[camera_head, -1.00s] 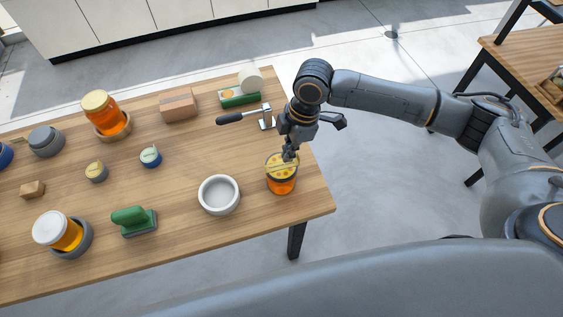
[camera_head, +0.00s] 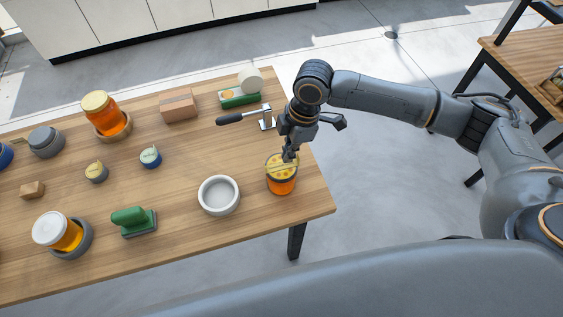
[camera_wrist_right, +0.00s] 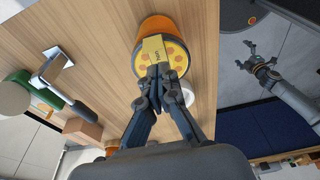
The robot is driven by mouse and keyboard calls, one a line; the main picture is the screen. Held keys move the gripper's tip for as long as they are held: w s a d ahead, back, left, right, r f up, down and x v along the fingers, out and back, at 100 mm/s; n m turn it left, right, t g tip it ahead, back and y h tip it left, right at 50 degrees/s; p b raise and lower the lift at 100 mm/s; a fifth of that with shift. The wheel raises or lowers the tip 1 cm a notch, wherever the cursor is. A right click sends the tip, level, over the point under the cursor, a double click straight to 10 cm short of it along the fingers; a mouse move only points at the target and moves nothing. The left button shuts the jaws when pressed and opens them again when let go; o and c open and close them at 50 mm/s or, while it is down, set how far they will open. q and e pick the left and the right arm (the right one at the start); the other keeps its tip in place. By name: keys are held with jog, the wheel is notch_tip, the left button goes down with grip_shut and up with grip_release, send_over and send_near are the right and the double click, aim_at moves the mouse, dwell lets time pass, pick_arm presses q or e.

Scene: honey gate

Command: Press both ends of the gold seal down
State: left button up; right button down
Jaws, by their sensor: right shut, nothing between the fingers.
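The gold seal (camera_wrist_right: 154,50) lies across the patterned yellow lid of an orange honey jar (camera_head: 282,185) near the table's right end. In the wrist view the jar (camera_wrist_right: 156,25) shows its lid and the seal's printed face. My right gripper (camera_head: 288,158) is shut and empty, pointing down at the lid. In the wrist view its fingertips (camera_wrist_right: 158,71) are at the seal's near end and hide part of it. I cannot tell whether that end is flat. My left gripper (camera_wrist_right: 262,62) shows open in the wrist view, away from the jar.
A white bowl (camera_head: 219,210) stands just left of the jar. A black-handled metal tool (camera_head: 232,118) lies behind. A green-handled block (camera_head: 133,220), small pots and other honey jars stand further left. The table's right edge is close to the jar.

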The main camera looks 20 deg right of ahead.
jog(key=shift+f, duration=0.25)
jog(key=shift+f+b, duration=0.45)
jog(key=shift+f, duration=0.45)
jog(key=shift+r, duration=0.15)
jog(key=shift+r+p, duration=0.25)
jog(key=shift+p, duration=0.5)
jog(key=d+p, duration=0.2)
jog(key=d, duration=0.3)
dwell(0.5)
